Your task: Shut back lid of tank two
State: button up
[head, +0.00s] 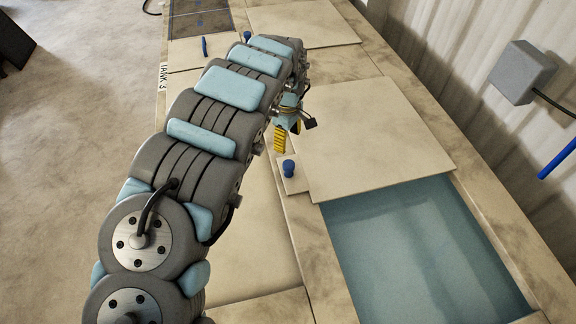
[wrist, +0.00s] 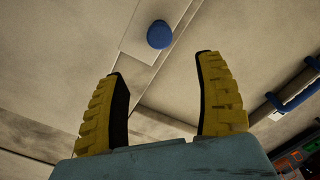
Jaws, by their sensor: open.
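A flat beige lid (head: 390,135) lies over the upper part of a tank whose nearer part is open, showing blue-grey inside (head: 415,255). A blue knob (head: 288,168) stands on a small tab at the lid's left edge. My gripper (head: 281,140) is just above and behind this knob in the head view, partly hidden by my arm. In the wrist view my gripper (wrist: 161,64) has its yellow fingers wide apart with nothing between them. A blue knob (wrist: 159,34) shows just beyond the fingertips, not touched. No tank two label is readable.
A "TANK 3" label (head: 163,77) is on the left edge farther back. Another beige lid (head: 300,25) and a second blue knob (head: 248,36) lie beyond my arm. A grey box (head: 523,72) with a cable is on the right wall. Open floor (head: 80,110) lies left.

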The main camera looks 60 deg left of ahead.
jog(key=b, duration=0.3)
send_over(288, 163)
notch_tip(288, 163, down, 4)
jog(key=shift+f, duration=0.1)
jog(key=shift+s+f+p, duration=0.1)
jog(key=shift+f+p, duration=0.5)
jog(key=shift+f, duration=0.8)
jog(key=shift+f+p, duration=0.65)
jog(key=shift+f, duration=2.1)
grip_shut()
